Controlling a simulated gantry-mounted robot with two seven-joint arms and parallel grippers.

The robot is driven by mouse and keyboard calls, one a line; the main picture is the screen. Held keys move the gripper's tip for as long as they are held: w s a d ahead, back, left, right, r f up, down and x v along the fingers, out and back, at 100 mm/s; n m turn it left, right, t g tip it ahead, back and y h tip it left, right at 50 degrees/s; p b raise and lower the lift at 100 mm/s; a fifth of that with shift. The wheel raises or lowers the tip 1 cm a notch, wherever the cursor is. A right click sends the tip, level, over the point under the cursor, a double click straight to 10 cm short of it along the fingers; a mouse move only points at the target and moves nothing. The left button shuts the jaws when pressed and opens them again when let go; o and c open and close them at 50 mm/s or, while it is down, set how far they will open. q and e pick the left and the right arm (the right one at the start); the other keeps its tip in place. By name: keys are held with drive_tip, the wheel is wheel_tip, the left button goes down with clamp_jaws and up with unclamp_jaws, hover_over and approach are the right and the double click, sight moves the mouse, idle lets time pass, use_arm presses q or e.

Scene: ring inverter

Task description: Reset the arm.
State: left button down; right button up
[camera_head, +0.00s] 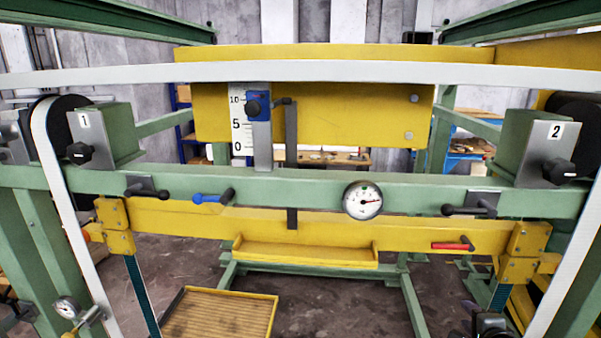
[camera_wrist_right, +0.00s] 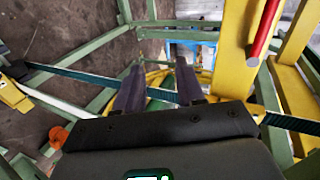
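My right gripper (camera_wrist_right: 159,68) is open in the right wrist view, with its two dark fingers apart and nothing between them. In the head view a dark part of it (camera_head: 488,324) shows at the bottom right edge, below the yellow bracket. A dark shape at the lower left edge may be my left gripper (camera_head: 12,318); its fingers cannot be made out. No gripper touches the machine's levers in view.
A green frame (camera_head: 300,185) spans the view. It carries a round gauge (camera_head: 362,200), a blue-handled lever (camera_head: 213,198) and black levers. A red handle (camera_head: 453,245) sits on the yellow beam (camera_head: 400,232); this red handle also shows in the wrist view (camera_wrist_right: 265,28). A yellow-edged tray (camera_head: 277,318) lies below.

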drive_tip(key=s+a+f+n+g+p, duration=0.2)
drive_tip(key=s+a+f+n+g, duration=0.15)
drive_tip(key=s+f, duration=0.6)
drive_tip(key=s+a+f+n+g+p, duration=0.2)
drive_tip(key=s+a+f+n, duration=0.35)
drive_tip(key=s, duration=0.65)
drive_tip(key=s+a+r+n+g+y+p, duration=0.1)
drive_tip(key=s+a+r+n+g+y, duration=0.1)
drive_tip(key=s+a+n, duration=0.9)
drive_tip(key=shift+s+a+r+n+g+y+p, duration=0.35)
drive_tip(key=shift+s+a+r+g, duration=0.45)
drive_tip(key=shift+s, duration=1.7)
drive_tip(key=shift+d+f, duration=0.2)
